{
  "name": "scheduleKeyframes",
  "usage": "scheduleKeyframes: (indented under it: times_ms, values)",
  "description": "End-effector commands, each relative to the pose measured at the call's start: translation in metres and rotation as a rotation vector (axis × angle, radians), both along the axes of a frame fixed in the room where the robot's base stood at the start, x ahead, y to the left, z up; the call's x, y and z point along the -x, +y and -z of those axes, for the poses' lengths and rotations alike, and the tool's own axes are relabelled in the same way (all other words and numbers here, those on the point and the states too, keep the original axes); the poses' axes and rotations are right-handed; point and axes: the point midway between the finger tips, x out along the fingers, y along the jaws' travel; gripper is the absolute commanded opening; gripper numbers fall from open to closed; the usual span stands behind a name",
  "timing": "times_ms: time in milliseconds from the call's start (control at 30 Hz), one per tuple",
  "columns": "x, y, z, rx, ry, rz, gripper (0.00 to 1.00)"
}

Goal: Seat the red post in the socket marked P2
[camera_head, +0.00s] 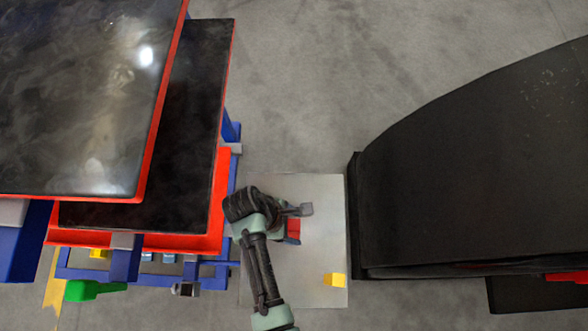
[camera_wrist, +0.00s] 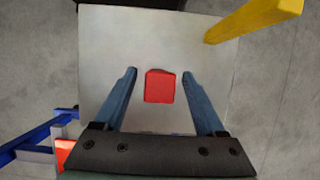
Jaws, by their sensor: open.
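The red post (camera_head: 294,230) stands on a pale metal table (camera_head: 322,205), partly hidden by my arm in the head view. In the wrist view the red post (camera_wrist: 160,87) shows its top between the two blue fingers of my gripper (camera_wrist: 159,73), with a gap on each side. My gripper (camera_head: 303,210) is open and holds nothing; it is over the table. I cannot make out a socket or a P2 mark in either view.
A yellow post (camera_head: 334,280) stands near the table's front right corner; it also shows in the wrist view (camera_wrist: 254,18). A large black nosecone (camera_head: 470,170) rises just right of the table. Red-edged dark panels on a blue frame (camera_head: 128,262) stand to the left.

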Motion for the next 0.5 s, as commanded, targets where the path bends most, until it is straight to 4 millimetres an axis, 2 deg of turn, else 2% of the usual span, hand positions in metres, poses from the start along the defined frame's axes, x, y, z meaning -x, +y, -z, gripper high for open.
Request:
scheduleKeyframes:
  times_ms: [200, 500]
  values:
    - [0.000, -0.010, 0.026, 0.001, 0.001, 0.000, 0.72]
    - [-0.001, -0.012, 0.029, 0.000, -0.001, 0.000, 0.71]
